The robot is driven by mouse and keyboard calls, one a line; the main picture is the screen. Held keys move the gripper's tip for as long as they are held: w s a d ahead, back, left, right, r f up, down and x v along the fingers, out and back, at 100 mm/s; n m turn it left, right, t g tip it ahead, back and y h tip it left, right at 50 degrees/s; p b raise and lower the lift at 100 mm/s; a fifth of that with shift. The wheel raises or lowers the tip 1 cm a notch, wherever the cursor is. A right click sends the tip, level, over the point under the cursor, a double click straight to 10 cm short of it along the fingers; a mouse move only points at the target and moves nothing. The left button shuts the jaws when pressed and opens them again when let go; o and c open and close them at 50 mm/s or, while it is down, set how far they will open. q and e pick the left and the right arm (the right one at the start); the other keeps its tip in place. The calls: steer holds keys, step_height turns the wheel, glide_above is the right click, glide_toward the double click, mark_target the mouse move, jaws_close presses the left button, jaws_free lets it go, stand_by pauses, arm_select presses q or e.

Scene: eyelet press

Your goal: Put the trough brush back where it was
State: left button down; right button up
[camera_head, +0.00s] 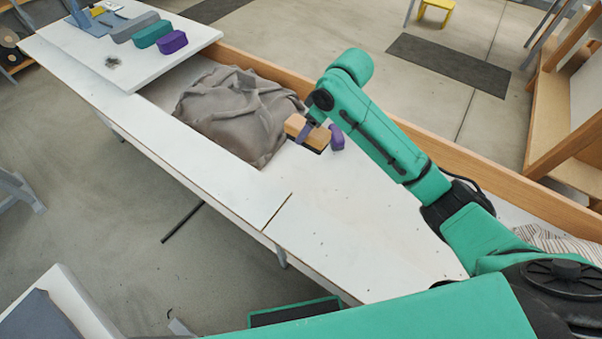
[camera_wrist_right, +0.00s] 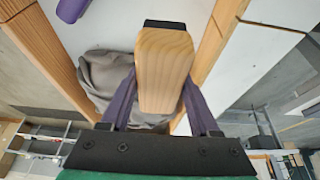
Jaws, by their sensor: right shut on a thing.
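The trough brush (camera_head: 300,130) has a light wooden block with a dark strip along its lower side. My right gripper (camera_head: 307,132) is shut on it and holds it over the white bench, beside the grey cloth. In the right wrist view the brush (camera_wrist_right: 165,68) is between the two purple fingers of the gripper (camera_wrist_right: 160,100), its dark end pointing away. I cannot tell how high it is above the bench. My left gripper is not in view.
The crumpled grey cloth (camera_head: 232,112) lies on the bench (camera_head: 345,215), left of the brush. A raised white board (camera_head: 85,50) at far left carries grey, teal and purple blocks. The near bench is clear.

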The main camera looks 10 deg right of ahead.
steer(key=f, duration=1.9)
steer(key=shift+s+d, duration=0.15)
steer(key=shift+d, duration=0.05)
steer(key=shift+f, duration=0.1)
steer(key=o, duration=1.2)
steer(key=p+v, duration=0.1)
steer(key=v, duration=1.1)
